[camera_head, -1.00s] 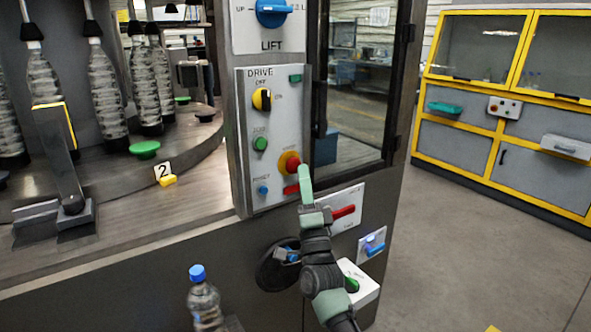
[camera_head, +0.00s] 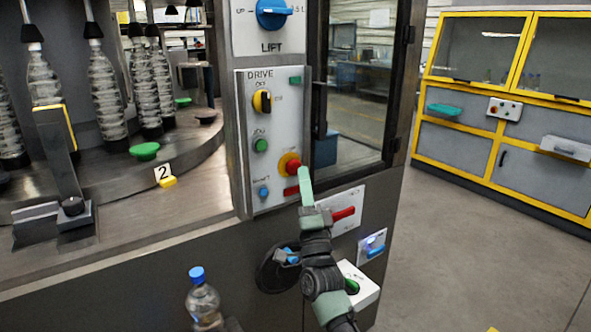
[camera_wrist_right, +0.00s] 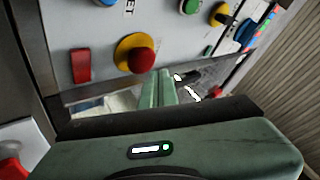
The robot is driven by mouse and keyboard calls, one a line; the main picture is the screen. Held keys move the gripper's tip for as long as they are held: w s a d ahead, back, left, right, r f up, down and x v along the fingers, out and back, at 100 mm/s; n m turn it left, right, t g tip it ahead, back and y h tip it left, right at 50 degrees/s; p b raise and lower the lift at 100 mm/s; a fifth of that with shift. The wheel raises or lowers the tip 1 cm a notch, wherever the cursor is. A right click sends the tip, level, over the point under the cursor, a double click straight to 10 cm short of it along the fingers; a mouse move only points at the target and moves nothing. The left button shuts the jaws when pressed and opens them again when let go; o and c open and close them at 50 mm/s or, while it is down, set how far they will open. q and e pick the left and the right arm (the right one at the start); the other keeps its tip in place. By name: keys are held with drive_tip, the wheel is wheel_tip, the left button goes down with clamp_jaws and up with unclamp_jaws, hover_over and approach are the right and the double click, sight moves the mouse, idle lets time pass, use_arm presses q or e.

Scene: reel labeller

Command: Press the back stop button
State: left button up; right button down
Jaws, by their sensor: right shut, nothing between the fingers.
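A red mushroom stop button (camera_head: 294,168) on a yellow base sits low on the grey DRIVE panel (camera_head: 275,119). Whether it is the back one, I cannot tell from a label. In the right wrist view the button (camera_wrist_right: 142,60) shows close to my fingertips. My right gripper (camera_head: 305,172) is shut and empty, its pale green fingers pointing up at the button's right edge. In the wrist view the gripper (camera_wrist_right: 158,80) lies just below and right of the red cap; contact is not clear. My left gripper is not in view.
The panel also has a yellow-black knob (camera_head: 262,101), a green button (camera_head: 260,145) and a small blue button (camera_head: 263,192). A red handle (camera_head: 344,213) is right of my fingers. A bottle (camera_head: 203,300) stands lower left. Open floor lies right.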

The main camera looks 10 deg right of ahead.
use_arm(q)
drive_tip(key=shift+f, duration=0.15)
use_arm(e)
drive_tip(key=shift+w, duration=0.15)
idle(0.5)
use_arm(q)
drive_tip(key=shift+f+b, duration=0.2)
drive_tip(key=shift+b, duration=0.2)
use_arm(e)
drive_tip(key=shift+w, duration=0.25)
use_arm(q)
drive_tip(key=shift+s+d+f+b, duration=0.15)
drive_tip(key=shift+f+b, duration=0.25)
drive_tip(key=shift+b, duration=0.5)
use_arm(e)
drive_tip(key=shift+w+d+f, duration=0.1)
drive_tip(key=shift+w+f, duration=0.1)
drive_tip(key=shift+w, duration=0.25)
idle(0.4)
use_arm(q)
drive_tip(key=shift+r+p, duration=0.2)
drive_tip(key=shift+p, duration=0.25)
use_arm(e)
drive_tip(key=shift+s+a+f, duration=0.2)
drive_tip(key=shift+s+a, duration=0.15)
drive_tip(key=shift+s, duration=0.4)
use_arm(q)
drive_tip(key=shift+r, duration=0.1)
